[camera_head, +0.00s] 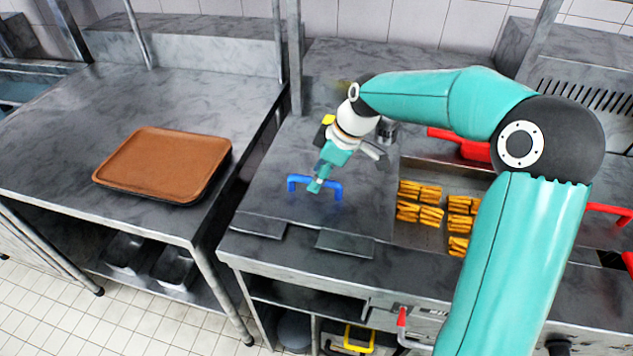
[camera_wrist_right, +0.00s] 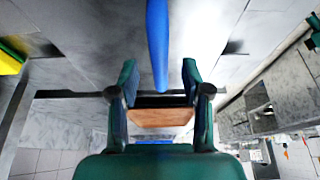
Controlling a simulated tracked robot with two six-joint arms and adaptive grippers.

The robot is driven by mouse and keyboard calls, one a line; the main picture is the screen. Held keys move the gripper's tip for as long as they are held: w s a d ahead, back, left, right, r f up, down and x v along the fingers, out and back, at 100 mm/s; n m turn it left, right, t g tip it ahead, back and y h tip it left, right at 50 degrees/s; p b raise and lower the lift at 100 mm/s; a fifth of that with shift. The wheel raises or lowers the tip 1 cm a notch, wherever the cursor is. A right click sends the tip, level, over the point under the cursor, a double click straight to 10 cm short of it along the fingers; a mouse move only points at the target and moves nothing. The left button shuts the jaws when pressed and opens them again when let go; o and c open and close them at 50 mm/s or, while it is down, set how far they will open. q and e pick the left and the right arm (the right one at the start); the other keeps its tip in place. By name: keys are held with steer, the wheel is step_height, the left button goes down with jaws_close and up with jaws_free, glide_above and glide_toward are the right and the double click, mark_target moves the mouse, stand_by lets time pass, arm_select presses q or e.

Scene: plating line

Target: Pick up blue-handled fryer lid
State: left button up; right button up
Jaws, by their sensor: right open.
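The fryer lid (camera_head: 265,196) is a flat grey metal plate on the fryer, left of the open fryer well. Its blue handle (camera_head: 294,184) stands up from it as a bar with bent ends. My right gripper (camera_head: 316,186) is at the handle, partly covering its middle. In the right wrist view the blue handle (camera_wrist_right: 158,45) runs lengthwise between the two spread fingers (camera_wrist_right: 159,75), with a gap on each side. The gripper is open and holds nothing. My left gripper is not in view.
Several fries portions (camera_head: 420,192) lie in the open well to the right. Red handles (camera_head: 458,140) are beyond my arm. A brown tray (camera_head: 165,162) lies on the left table, which is otherwise clear. A metal post (camera_head: 295,60) rises behind the lid.

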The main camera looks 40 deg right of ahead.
steer(key=shift+x, duration=1.4)
jaws_close()
steer(key=shift+r, duration=0.1)
